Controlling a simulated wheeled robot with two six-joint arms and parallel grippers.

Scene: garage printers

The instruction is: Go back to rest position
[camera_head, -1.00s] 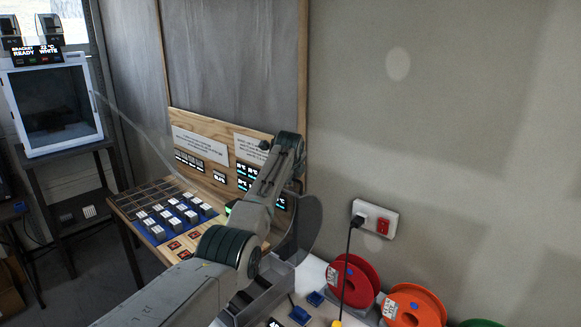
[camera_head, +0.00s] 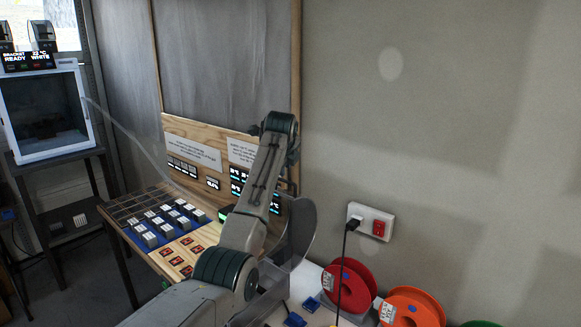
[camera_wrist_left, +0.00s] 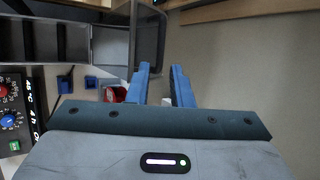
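My left arm (camera_head: 250,200) rises from the bottom of the head view, bent at the elbow, its upper end in front of the wooden panel. Its fingers are hard to make out there. In the left wrist view the left gripper (camera_wrist_left: 160,85) shows two blue fingers apart with a clear gap and nothing between them. The gripper is open and empty. My right gripper is not in view.
A work table (camera_head: 165,262) carries a blue tray (camera_head: 138,238) of small grey blocks. A wooden panel (camera_head: 180,124) stands behind. Red (camera_head: 350,278) and orange (camera_head: 410,303) spools sit near a wall socket (camera_head: 370,222). A white printer (camera_head: 45,115) stands far left.

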